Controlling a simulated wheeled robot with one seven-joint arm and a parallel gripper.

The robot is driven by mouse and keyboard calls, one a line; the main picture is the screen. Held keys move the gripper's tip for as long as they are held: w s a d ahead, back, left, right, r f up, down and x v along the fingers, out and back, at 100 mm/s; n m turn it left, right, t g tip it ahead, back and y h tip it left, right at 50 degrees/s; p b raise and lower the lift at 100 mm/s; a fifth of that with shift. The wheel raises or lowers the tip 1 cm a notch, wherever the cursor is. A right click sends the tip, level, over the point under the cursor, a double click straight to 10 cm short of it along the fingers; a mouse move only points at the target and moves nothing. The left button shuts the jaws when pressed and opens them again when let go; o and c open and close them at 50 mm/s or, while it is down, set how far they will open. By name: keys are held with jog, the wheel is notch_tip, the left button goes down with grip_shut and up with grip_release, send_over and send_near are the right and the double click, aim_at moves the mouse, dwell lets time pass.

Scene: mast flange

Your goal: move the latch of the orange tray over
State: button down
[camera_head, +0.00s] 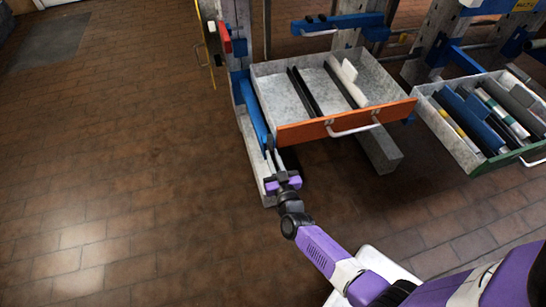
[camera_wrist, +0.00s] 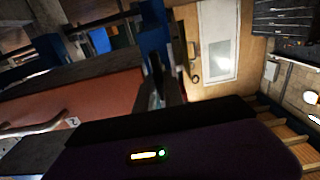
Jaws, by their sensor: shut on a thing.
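The orange tray (camera_head: 345,123) is a grey open box with an orange front and a white bar handle (camera_head: 354,130). In the wrist view its orange front (camera_wrist: 90,100) fills the left side. A narrow blue piece (camera_head: 256,110), which looks like the latch, runs along the upright left of the tray front. My gripper (camera_head: 272,156) is at the lower end of this piece, left of and below the orange front, with its fingers closed together on it. In the wrist view my gripper (camera_wrist: 166,80) reaches to the blue part; the exact contact is dark and hard to see.
Black bars and a white piece (camera_head: 347,70) lie in the orange tray. A green-fronted tray (camera_head: 484,157) with several items stands to the right. A grey beam (camera_head: 381,150) sticks out below the orange tray. The tiled floor (camera_head: 110,170) on the left is clear.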

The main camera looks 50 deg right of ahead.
jog(key=shift+m, duration=0.3)
jog(key=m+b, duration=0.1)
jog(key=m, duration=0.2)
jog(key=shift+s+f+m, duration=0.1)
jog(key=shift+f+m, duration=0.05)
jog(key=shift+m, duration=0.25)
jog(key=shift+s+d+f+m+b, duration=0.1)
jog(key=shift+m+b, duration=0.9)
jog(key=shift+m, duration=1.25)
jog(key=shift+d+f+m+b, duration=0.1)
jog(key=shift+m+b, duration=0.85)
jog(key=shift+m, duration=1.25)
jog(key=shift+s+d+f+m+b, duration=0.1)
jog(key=shift+m+b, duration=0.9)
jog(key=shift+m, duration=1.25)
jog(key=c, duration=1.4)
grip_release()
jog(key=shift+c, duration=0.2)
jog(key=shift+w, duration=0.1)
